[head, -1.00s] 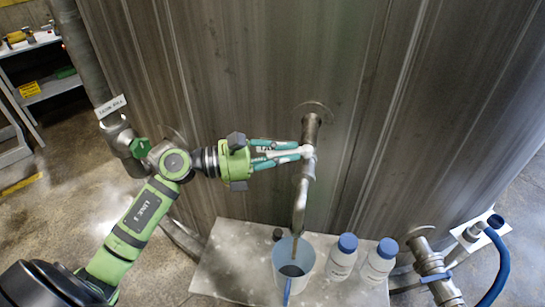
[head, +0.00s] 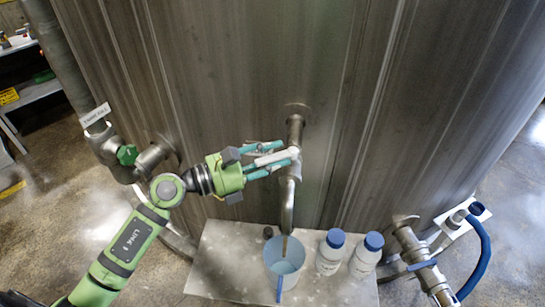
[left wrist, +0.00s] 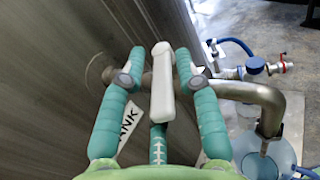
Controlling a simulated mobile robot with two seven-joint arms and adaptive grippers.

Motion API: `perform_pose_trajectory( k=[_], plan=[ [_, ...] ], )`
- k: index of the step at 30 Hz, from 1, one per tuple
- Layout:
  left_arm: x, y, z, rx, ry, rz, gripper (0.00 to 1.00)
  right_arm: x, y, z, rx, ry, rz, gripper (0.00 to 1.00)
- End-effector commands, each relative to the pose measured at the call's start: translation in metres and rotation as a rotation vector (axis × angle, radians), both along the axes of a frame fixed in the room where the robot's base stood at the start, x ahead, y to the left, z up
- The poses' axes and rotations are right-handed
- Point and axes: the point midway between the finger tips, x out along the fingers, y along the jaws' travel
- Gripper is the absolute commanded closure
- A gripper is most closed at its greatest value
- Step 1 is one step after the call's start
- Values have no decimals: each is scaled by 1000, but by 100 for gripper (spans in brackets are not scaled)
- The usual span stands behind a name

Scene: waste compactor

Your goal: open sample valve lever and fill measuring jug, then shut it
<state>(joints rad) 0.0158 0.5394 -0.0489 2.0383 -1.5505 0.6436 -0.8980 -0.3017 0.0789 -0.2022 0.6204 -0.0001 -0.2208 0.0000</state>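In the left wrist view the lever (left wrist: 162,85) lies between the fingertips, with a gap at least on the left. The bent metal spout (head: 288,205) points down over the light blue measuring jug (head: 294,282), which stands on a pale platform. The liquid level is hard to tell. My right gripper is out of view.
Two white bottles with blue caps (head: 329,262) (head: 363,264) stand right of the jug on the platform (head: 222,255). A small dark cap (head: 268,233) lies behind it. Pipework with a blue hose (head: 484,260) is at right; a green-handled valve (head: 127,155) is at left.

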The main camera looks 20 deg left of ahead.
Motion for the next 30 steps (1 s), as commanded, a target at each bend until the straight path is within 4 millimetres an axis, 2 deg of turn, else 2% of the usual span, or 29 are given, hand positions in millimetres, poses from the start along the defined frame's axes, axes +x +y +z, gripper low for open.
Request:
perform_pose_trajectory(
  k=[9, 13, 24, 30],
  plan=[
    [-2, -1, -1, 1, 4, -5, 59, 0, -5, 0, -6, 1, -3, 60],
    [-8, 7, -3, 2, 6, -3, 59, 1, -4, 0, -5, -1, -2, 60],
    [-57, 61, -3, 1, 8, -2, 59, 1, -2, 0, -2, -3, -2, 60],
    [-76, 82, -2, 0, 4, -2, 59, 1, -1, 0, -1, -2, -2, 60]
  ],
)
